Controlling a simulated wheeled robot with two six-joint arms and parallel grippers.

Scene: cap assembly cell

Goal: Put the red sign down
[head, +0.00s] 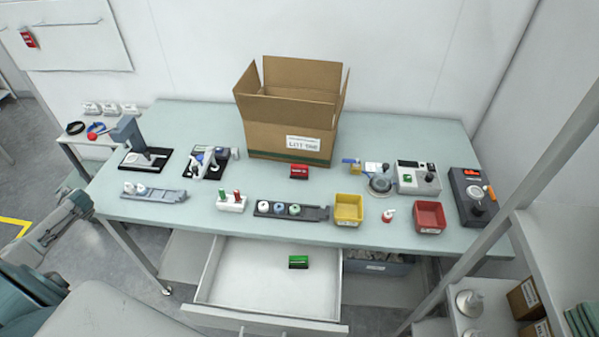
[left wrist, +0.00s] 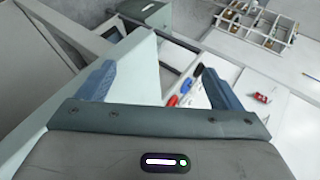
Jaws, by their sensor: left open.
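A small red sign (head: 299,171) with pale lettering rests on the table, just in front of the cardboard box. No gripper touches it. A similar green block (head: 298,262) lies in the open drawer below. My left arm is at the left edge of the head view, well away from the red sign. In the left wrist view my left gripper (left wrist: 157,66) is open, with nothing held between its fingers. My right gripper is in neither view.
The open cardboard box (head: 290,140) stands at the back of the table (head: 400,137). The drawer (head: 235,283) is pulled out at the front. A yellow bin (head: 348,209), a red bin (head: 429,217) and a cap rack (head: 312,212) line the front. Clear tabletop surrounds the sign's sides.

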